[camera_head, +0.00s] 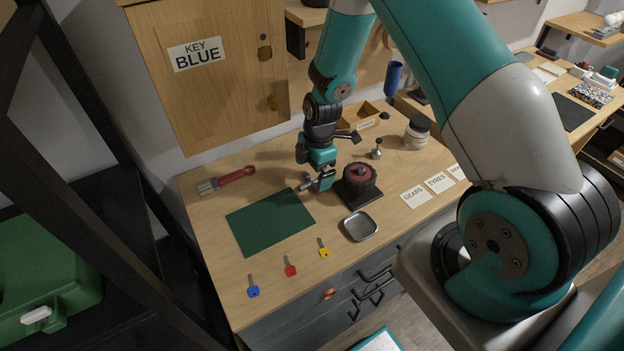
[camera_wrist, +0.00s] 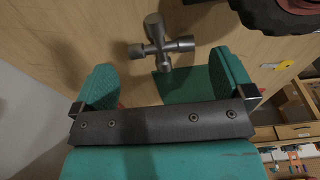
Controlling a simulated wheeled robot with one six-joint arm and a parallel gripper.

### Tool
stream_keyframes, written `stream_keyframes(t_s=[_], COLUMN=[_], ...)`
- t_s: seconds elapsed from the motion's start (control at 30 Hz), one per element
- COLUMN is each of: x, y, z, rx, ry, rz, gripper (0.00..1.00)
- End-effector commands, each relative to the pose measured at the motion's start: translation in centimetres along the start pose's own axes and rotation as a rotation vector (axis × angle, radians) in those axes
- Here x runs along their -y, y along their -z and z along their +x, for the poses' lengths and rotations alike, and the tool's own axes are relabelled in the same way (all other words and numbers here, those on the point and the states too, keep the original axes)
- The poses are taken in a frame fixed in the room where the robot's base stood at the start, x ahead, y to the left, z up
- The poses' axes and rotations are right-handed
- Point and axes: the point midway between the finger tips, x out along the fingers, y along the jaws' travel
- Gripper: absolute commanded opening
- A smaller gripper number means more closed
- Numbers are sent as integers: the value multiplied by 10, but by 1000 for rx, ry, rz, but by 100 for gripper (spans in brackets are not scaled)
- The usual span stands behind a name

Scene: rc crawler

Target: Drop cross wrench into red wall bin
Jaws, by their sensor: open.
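The silver cross wrench (camera_wrist: 157,44) lies on the wooden bench in the wrist view, just beyond the fingertips and roughly centred between them. In the head view the wrench (camera_head: 307,183) shows in part beside my gripper (camera_head: 318,181), near the back right corner of the green mat. My gripper (camera_wrist: 163,61) is open, its two teal fingers apart with nothing held between them. I cannot make out a red wall bin for certain in either view; my arm covers part of the back wall.
A wheel on a black stand (camera_head: 359,182) is close to the right of my gripper. The green mat (camera_head: 270,222), grey tray (camera_head: 360,226), several keys and a red-handled tool (camera_head: 227,180) lie around. A blue wall bin (camera_head: 393,79) hangs behind. A jar (camera_head: 416,134) stands at the right.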

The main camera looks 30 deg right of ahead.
Motion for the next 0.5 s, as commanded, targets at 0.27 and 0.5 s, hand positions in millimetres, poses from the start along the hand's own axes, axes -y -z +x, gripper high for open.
stream_keyframes(t_s=[0.27,0.5], x=[1,1], y=[1,1], z=[29,31], rx=[0,0], ry=[0,-1], rz=[1,1], gripper=[100,100])
